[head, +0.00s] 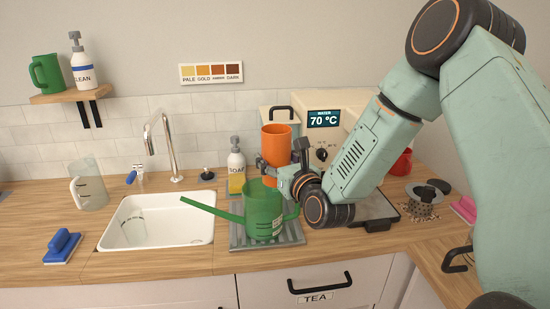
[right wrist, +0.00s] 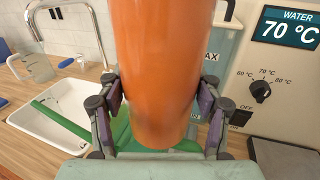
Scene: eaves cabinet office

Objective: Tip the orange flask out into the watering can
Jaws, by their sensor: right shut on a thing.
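An orange flask (head: 277,143) is upright above and just behind the green watering can (head: 263,208) in the head view. My right gripper (head: 272,168) is shut on the flask. In the right wrist view the orange flask (right wrist: 160,70) fills the middle, with a finger of my right gripper (right wrist: 160,108) on each side. The watering can stands on a grey ribbed drain tray (head: 290,232), its long spout pointing left over the sink. In the right wrist view part of the green can (right wrist: 65,122) shows behind and below the flask. The flask's contents are hidden. My left gripper is not in view.
The white sink (head: 190,235) with its tap (head: 172,150) lies left of the can. A soap bottle (head: 236,170) stands behind it.

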